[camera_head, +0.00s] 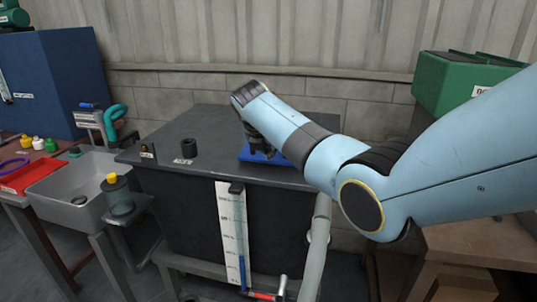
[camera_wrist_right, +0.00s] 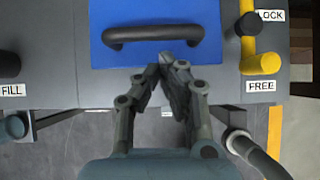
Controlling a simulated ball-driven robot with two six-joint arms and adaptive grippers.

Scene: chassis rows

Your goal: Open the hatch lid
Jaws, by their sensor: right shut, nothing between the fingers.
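The hatch lid is a blue plate (camera_wrist_right: 115,47) with a dark bar handle (camera_wrist_right: 150,34) in the right wrist view. It lies flat on the grey tank top, apparently closed. In the head view the lid (camera_head: 282,160) is partly hidden by my right arm. My right gripper (camera_wrist_right: 170,62) is shut and empty. Its fingertips are at the near side of the handle, close to the bar; I cannot tell if they touch it. It also shows over the lid in the head view (camera_head: 258,148). A yellow lever (camera_wrist_right: 262,63) right of the lid lies near the FREE label (camera_wrist_right: 261,87). My left gripper is out of view.
A black cap (camera_head: 189,148) stands on the tank top (camera_head: 200,122) left of the lid. A gauge strip (camera_head: 232,230) hangs on the tank's front. A grey bin (camera_head: 75,185) stands left, a green box (camera_head: 450,85) right. Free tank top lies behind the lid.

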